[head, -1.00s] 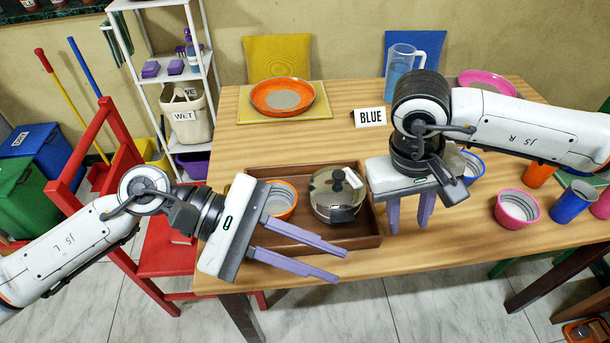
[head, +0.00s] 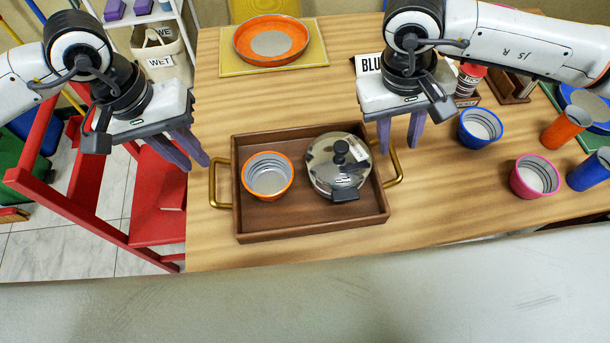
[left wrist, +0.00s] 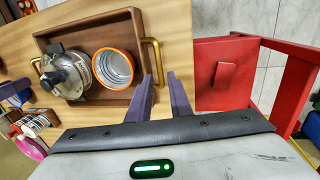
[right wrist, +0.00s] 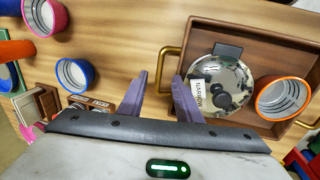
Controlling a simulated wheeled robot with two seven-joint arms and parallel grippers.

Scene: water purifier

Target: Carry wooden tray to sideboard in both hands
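The brown wooden tray (head: 300,226) lies on the table with a brass handle at each end. An orange-rimmed bowl (head: 268,175) and a steel pot with a black-knobbed lid (head: 337,168) stand in it. My left gripper (head: 181,148) is open and empty, above and to the left of the left brass handle (head: 219,184). In the left wrist view that handle (left wrist: 153,62) appears just ahead of the fingertips. My right gripper (head: 400,136) is open and empty, above the right brass handle (head: 394,165). In the right wrist view this handle (right wrist: 165,68) is just beyond the fingertips.
An orange plate (head: 271,41) sits on a yellow mat behind the tray. Blue (head: 480,128) and pink (head: 535,177) bowls and several cups stand to the right. A red chair (head: 158,212) is at the table's left edge. A pale surface (head: 320,305) fills the near foreground.

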